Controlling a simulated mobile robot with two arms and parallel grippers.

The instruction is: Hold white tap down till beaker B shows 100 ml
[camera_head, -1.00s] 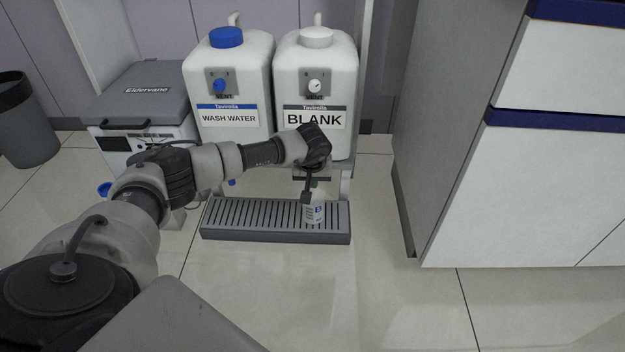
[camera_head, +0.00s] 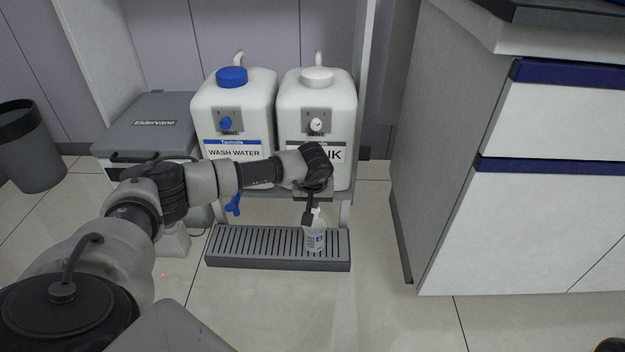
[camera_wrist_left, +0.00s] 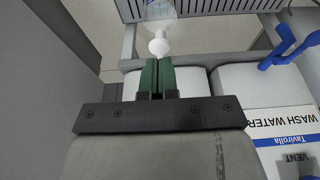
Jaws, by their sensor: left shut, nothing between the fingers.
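The white tap (camera_wrist_left: 158,46) shows in the left wrist view, right at the tips of my left gripper (camera_wrist_left: 158,63). My left gripper's green fingers are shut together with nothing between them. Whether they touch the tap or stop just short, I cannot tell. In the head view the left gripper (camera_head: 308,217) points down in front of the BLANK container (camera_head: 345,118). Beaker B (camera_head: 316,239) stands upright on the grey drip tray (camera_head: 230,262), below the gripper; part of it shows in the left wrist view (camera_wrist_left: 158,11). Its level is too small to read. My right gripper is not in view.
The WASH WATER container (camera_head: 208,100) with its blue tap (camera_head: 234,203) stands to the left of BLANK. A grey-lidded box (camera_head: 150,115) and a dark bin (camera_head: 35,150) are further left. A white cabinet (camera_head: 530,220) stands at right. The floor in front is clear.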

